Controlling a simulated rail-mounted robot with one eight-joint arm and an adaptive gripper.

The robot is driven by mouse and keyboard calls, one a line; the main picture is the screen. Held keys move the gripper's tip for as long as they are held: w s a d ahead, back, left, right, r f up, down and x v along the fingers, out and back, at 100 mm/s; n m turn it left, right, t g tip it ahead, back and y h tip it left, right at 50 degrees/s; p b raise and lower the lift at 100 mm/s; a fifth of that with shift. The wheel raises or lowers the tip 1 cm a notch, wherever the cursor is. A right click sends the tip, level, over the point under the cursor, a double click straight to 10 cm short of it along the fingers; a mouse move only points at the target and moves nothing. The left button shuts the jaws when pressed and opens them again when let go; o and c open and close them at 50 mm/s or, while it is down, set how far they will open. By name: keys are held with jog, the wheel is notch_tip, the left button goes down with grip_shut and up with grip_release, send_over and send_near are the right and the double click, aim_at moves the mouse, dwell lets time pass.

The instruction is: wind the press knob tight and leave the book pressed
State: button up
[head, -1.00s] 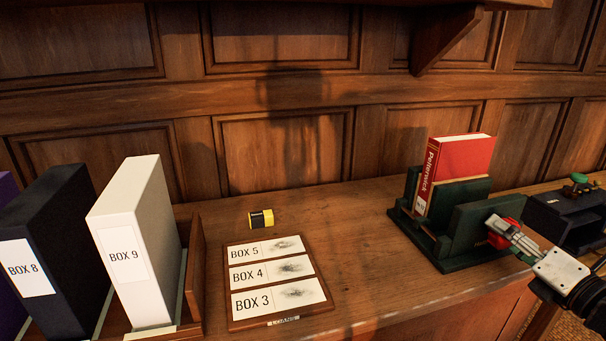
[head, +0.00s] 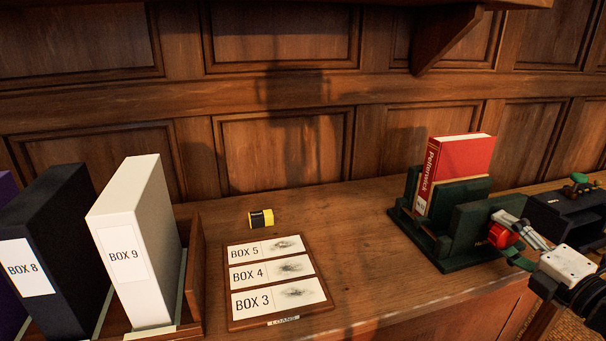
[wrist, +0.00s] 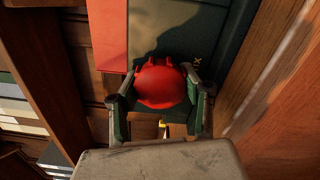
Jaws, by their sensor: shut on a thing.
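The dark green press (head: 470,232) stands on the wooden counter at the right. The red book (head: 460,165) stands upright in it, between its green plates, with a paler board beside the book. The round red knob (head: 505,232) is on the press's front face, and it fills the middle of the wrist view (wrist: 161,84). My gripper (head: 510,240) is at the knob, its two fingers on either side of it, shut on it. I cannot tell how tightly the book is squeezed.
A board with box labels (head: 277,285) lies mid-counter, with a yellow and black block (head: 261,218) behind it. A white box file (head: 140,245) and a black one (head: 50,255) stand at left. A dark device (head: 570,218) sits right of the press. Counter between board and press is clear.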

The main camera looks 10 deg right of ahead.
jog(key=o, duration=1.3)
jog(key=shift+c, duration=0.2)
jog(key=s+d, duration=0.1)
jog(key=s, duration=0.8)
jog(key=shift+d+p, duration=0.15)
jog(key=shift+p, duration=0.15)
jog(key=shift+w, duration=0.1)
